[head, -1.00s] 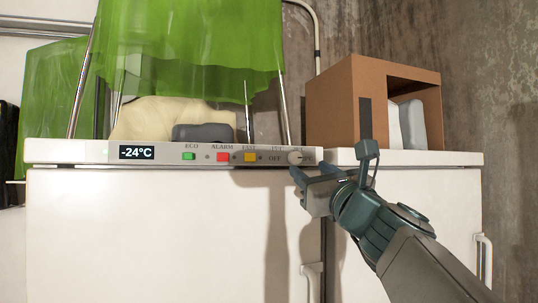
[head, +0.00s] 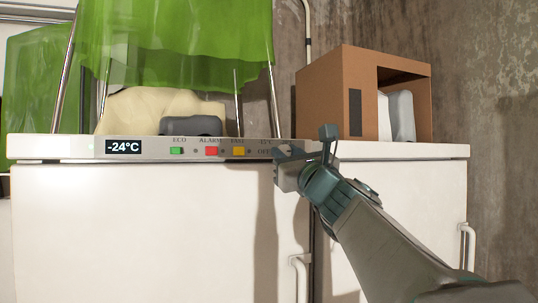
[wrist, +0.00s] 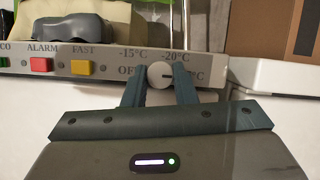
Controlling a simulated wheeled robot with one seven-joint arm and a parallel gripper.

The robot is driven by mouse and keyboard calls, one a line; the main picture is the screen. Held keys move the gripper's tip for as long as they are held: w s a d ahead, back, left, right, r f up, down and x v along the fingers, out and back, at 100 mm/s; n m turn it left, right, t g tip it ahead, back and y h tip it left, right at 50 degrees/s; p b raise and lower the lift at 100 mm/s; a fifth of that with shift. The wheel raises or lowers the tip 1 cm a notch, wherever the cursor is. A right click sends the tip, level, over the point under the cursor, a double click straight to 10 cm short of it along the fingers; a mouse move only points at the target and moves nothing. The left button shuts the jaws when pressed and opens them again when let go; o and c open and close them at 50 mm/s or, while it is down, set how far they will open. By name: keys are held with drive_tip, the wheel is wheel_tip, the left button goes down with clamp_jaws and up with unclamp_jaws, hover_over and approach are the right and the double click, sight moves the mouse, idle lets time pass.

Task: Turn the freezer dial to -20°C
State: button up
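The freezer dial (wrist: 159,75) is a small round white knob at the right end of the white control panel. Its dark pointer mark faces right, toward a partly hidden °C label below the -20°C label (wrist: 176,57). The display (head: 123,147) reads -24°C. My gripper (wrist: 160,80) has one finger on each side of the dial in the wrist view, with no clear gap between fingers and knob. In the head view my gripper (head: 290,153) hides the dial and the right-hand labels.
Green ECO (head: 176,151), red ALARM (head: 211,151) and yellow FAST (head: 238,151) buttons sit left of the dial. A cardboard box (head: 325,100) stands on the neighbouring white unit. Green cloth (head: 175,40), a beige mass and a grey item are above the panel.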

drive_tip(key=shift+f+n+y, duration=0.1)
drive_tip(key=shift+n+y, duration=0.2)
drive_tip(key=shift+n, duration=0.2)
drive_tip(key=n+g+y+b, duration=0.1)
drive_tip(key=n, duration=0.2)
drive_tip(key=n+g+y+b, duration=0.1)
drive_tip(key=n, duration=0.2)
drive_tip(key=shift+d+n+y+b, duration=0.15)
drive_tip(key=shift+n+y+b, duration=0.15)
drive_tip(key=shift+b, duration=0.05)
drive_tip(key=n+g, duration=0.1)
drive_tip(key=n, duration=0.1)
drive_tip(key=n+g+y, duration=0.1)
drive_tip(key=n, duration=0.1)
drive_tip(key=shift+r, duration=0.2)
drive_tip(key=shift+d+r+n+g+y, duration=0.1)
drive_tip(key=shift+n+g+y, duration=0.35)
drive_tip(key=shift+n, duration=1.55)
drive_tip(key=shift+g, duration=0.35)
drive_tip(key=o, duration=1)
